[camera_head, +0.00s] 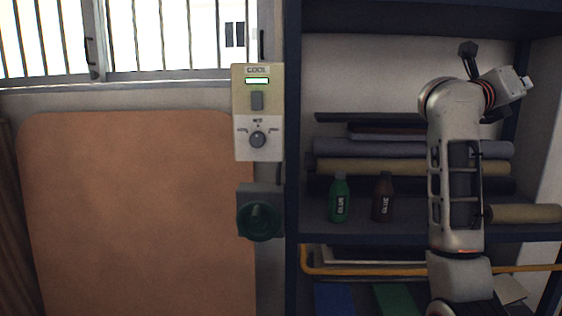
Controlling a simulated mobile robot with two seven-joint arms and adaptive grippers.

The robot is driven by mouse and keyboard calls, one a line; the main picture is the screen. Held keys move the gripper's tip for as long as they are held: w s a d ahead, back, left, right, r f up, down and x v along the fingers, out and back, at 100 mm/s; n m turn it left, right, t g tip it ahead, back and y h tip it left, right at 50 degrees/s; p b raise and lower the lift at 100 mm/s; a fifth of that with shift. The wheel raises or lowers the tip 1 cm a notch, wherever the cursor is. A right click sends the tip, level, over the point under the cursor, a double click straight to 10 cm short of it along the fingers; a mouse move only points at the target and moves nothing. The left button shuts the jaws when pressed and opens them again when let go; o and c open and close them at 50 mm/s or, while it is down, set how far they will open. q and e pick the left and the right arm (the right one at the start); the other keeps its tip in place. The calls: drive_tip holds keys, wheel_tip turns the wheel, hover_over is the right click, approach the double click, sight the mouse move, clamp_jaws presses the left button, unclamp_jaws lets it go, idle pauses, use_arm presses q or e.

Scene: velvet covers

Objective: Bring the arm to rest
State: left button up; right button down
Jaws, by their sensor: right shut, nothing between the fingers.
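My right arm rises from the bottom right of the head view, in front of the shelving, and bends at the top. The dark part at its upper end looks like my right gripper (468,48). It is shut and empty, raised in front of the pale back wall of the shelf unit, apart from the goods below. Its fingers are small and hard to make out. My left arm and gripper are not in view.
A dark blue shelf unit (292,150) holds fabric rolls (370,166), a green glue bottle (339,200) and a brown glue bottle (383,200). Left of it are a control panel (244,140), a green knob (260,220), a brown board (130,210) and a barred window (150,40).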

drive_tip(key=s+a+f+m+t+y, duration=0.1)
drive_tip(key=a+f+m+t+y, duration=0.55)
drive_tip(key=f+m, duration=0.7)
drive_tip(key=s+a+f+m+t+y, duration=0.1)
drive_tip(key=a+f+m+t+y, duration=0.2)
drive_tip(key=a+f+m+y, duration=1.05)
drive_tip(key=s+a+f+m+t, duration=0.2)
drive_tip(key=a+f+m+t, duration=0.3)
drive_tip(key=f, duration=1.5)
drive_tip(key=s+a+f+n+g, duration=0.2)
drive_tip(key=s+f+g, duration=0.4)
drive_tip(key=s+f, duration=0.6)
drive_tip(key=s+a+f+n+g, duration=0.2)
drive_tip(key=s+f+n+g, duration=0.3)
drive_tip(key=s+f, duration=0.8)
wheel_tip(320, 180, down, 8)
drive_tip(key=shift+a+r+g+y, duration=0.25)
drive_tip(key=shift+g+y, duration=0.15)
drive_tip(key=shift+g, duration=0.15)
